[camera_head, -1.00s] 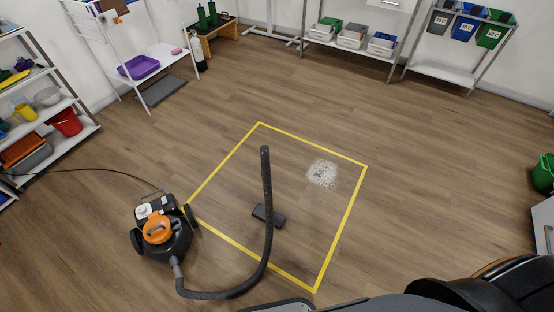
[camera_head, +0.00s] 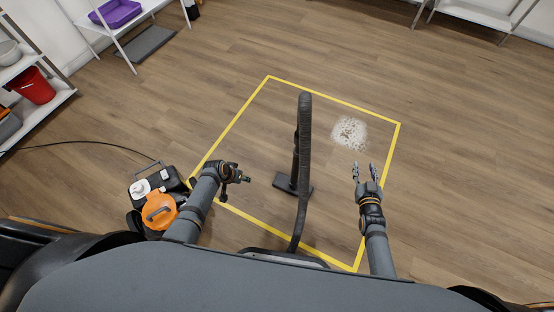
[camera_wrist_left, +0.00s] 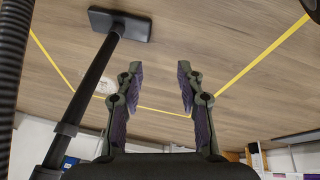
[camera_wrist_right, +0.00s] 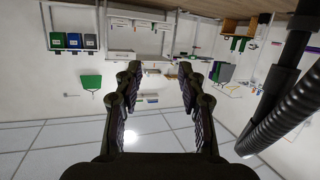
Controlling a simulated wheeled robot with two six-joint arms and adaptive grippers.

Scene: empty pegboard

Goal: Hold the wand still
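The black wand (camera_head: 296,160) stands upright with its flat floor head (camera_head: 292,187) on the floor inside the yellow outline. The ribbed hose (camera_head: 304,140) loops up in front of it and hides much of the tube. My left gripper (camera_head: 247,179) is open and empty, to the left of the wand and apart from it. In the left wrist view, the wand tube (camera_wrist_left: 90,85) is left of the open fingers (camera_wrist_left: 157,72). My right gripper (camera_head: 364,166) is open and empty, to the right of the wand. In the right wrist view, the hose (camera_wrist_right: 285,115) is at the right.
The vacuum body (camera_head: 158,208) with an orange lid stands left, close to my left arm. Pale debris (camera_head: 349,132) lies inside the yellow taped outline (camera_head: 335,98). A cord (camera_head: 85,143) runs off left. Shelves stand at the far edges.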

